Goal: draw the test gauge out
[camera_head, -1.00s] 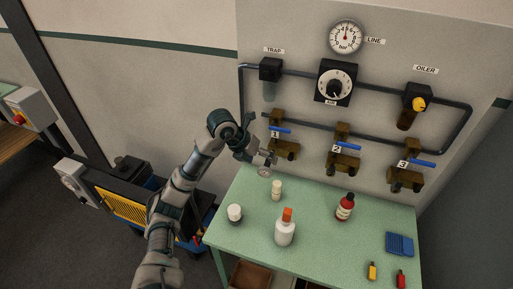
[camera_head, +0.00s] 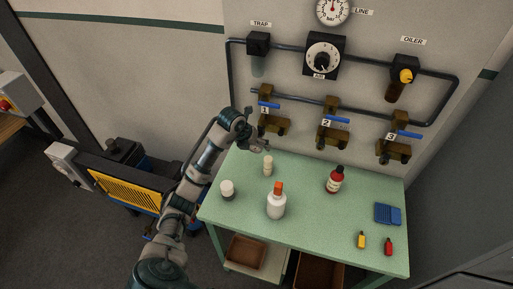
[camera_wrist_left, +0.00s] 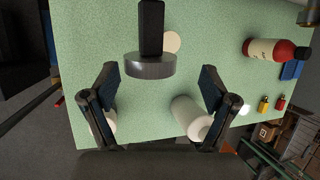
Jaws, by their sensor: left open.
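My left gripper (camera_head: 254,146) is at the left end of the wall manifold, in front of outlet 1 (camera_head: 273,124), above the table's back edge. In the left wrist view its two fingers (camera_wrist_left: 160,95) are spread wide with nothing between the pads. A grey disc on a black stem, which looks like the test gauge (camera_wrist_left: 150,66), shows just past the fingertips, between their lines. In the head view the gripper largely hides it, and its joint with outlet 1 cannot be made out. My right gripper is not in view.
The green table (camera_head: 318,215) holds a cream bottle (camera_head: 268,167), a white jar (camera_head: 227,190), an orange-capped white bottle (camera_head: 276,205) and a red bottle (camera_head: 334,180). Outlets 2 (camera_head: 333,130) and 3 (camera_head: 395,148) stand to the right. A blue-yellow cart (camera_head: 125,190) is at left.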

